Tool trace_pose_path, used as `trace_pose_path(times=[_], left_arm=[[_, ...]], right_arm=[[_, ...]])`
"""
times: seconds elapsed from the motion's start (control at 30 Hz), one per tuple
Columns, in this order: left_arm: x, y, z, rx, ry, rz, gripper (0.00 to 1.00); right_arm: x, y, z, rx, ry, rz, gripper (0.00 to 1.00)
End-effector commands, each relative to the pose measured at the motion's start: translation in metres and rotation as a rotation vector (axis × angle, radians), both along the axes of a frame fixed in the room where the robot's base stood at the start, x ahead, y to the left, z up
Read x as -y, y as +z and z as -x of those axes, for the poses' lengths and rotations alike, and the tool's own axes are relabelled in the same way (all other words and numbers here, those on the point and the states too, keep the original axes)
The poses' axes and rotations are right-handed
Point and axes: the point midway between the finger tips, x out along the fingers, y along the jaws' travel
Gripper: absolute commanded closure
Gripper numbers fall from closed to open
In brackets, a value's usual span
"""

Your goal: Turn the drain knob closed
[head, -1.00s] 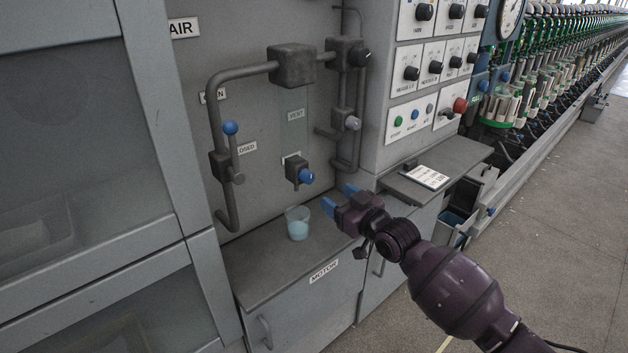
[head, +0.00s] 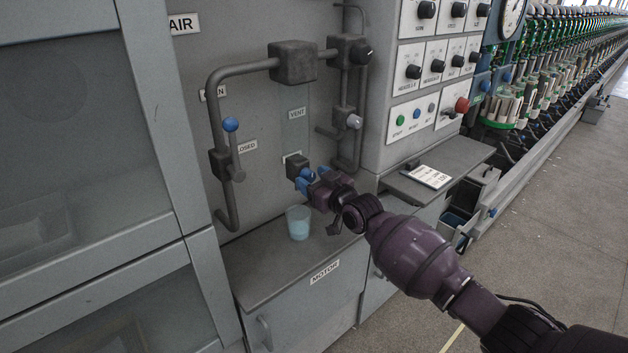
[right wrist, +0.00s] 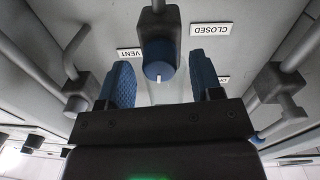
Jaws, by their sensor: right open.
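The blue knob on a dark valve block (head: 293,163), low on the panel above the cup, appears to be the drain knob; its own label is mostly hidden. In the right wrist view the knob (right wrist: 158,66) has a white mark on its face. It sits between the two blue fingers of my right gripper (right wrist: 162,88), which is open, with a gap on each side. In the head view the right gripper (head: 312,180) is at the knob and largely covers it. My left gripper is not in view.
A clear cup (head: 298,223) with pale blue contents stands on the ledge (head: 262,268) just below the gripper. A blue-tipped lever (head: 231,126) on a bent pipe is to the left.

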Motion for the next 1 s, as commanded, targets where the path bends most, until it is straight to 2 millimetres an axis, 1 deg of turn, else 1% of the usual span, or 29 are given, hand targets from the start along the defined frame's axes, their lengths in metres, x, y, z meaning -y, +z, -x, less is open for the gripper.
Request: trace_pose_path(times=[0.07, 0.3, 0.37, 0.4, 0.73, 1.0], left_arm=[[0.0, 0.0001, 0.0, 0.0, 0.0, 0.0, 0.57], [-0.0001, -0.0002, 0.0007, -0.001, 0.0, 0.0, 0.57], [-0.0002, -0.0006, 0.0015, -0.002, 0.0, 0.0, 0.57], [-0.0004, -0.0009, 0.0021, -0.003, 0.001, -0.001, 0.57], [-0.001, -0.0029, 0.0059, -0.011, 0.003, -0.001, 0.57], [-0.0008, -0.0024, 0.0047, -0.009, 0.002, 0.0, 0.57]], right_arm=[[0.0, 0.0001, 0.0001, 0.0, 0.0, 0.0, 0.42], [0.0001, 0.0001, 0.0003, 0.0, 0.0, 0.0, 0.79], [0.0002, 0.0, 0.0002, 0.0, 0.0, 0.0, 0.88], [0.0001, 0.0, 0.0003, 0.0, 0.0, 0.0, 0.9], [0.0004, -0.0001, 0.0002, 0.036, 0.0, 0.049, 0.9], [-0.0001, -0.0006, 0.0005, 0.144, 0.0, 0.201, 0.9]])
